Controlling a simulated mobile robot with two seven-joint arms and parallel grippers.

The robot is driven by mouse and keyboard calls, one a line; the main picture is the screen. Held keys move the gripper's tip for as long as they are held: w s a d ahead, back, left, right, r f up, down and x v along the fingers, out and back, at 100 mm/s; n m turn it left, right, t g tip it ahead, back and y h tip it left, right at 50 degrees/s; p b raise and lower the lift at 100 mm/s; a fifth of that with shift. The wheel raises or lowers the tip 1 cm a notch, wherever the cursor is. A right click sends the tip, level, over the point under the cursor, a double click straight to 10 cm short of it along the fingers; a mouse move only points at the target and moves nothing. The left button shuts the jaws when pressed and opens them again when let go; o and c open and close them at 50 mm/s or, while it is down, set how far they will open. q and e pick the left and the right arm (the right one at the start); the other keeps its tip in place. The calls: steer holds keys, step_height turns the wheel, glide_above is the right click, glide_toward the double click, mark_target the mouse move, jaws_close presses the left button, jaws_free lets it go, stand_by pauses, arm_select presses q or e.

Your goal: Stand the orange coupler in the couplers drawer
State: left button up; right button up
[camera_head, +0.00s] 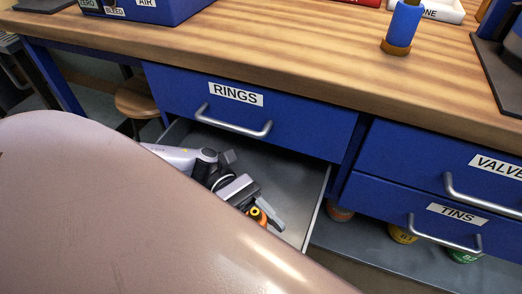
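The orange coupler (257,215) shows only in part, low inside the open grey drawer (290,178) under the one labelled RINGS. My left gripper (254,205) reaches down into this drawer, with its fingers right at the coupler. One dark finger lies along the coupler's right side; the other side is mostly hidden, so I cannot tell whether the fingers are closed on it. Whether the coupler stands upright or touches the drawer floor is also unclear. The open drawer's front and label are hidden behind my large arm link. My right gripper is not in view.
The RINGS drawer (275,110) is shut above. Drawers labelled VALVE (420,165) and TINS (415,212) are at right, with several tins below. A blue and orange object (403,28) stands on the wooden bench (290,45). A stool (137,100) is at left.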

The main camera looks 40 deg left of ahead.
arm_select(q)
steer(key=shift+f+b, duration=0.3)
steer(key=shift+f, duration=0.05)
steer(key=o, duration=1.2)
steer(key=shift+r, duration=0.1)
steer(key=shift+r+p, duration=0.25)
steer(key=shift+p, duration=0.15)
steer(key=b+v, duration=0.1)
steer(key=v, duration=0.5)
steer(key=shift+a+f, duration=0.15)
steer(key=shift+a, duration=0.15)
steer(key=shift+w+a, duration=0.1)
steer(key=shift+a, duration=0.35)
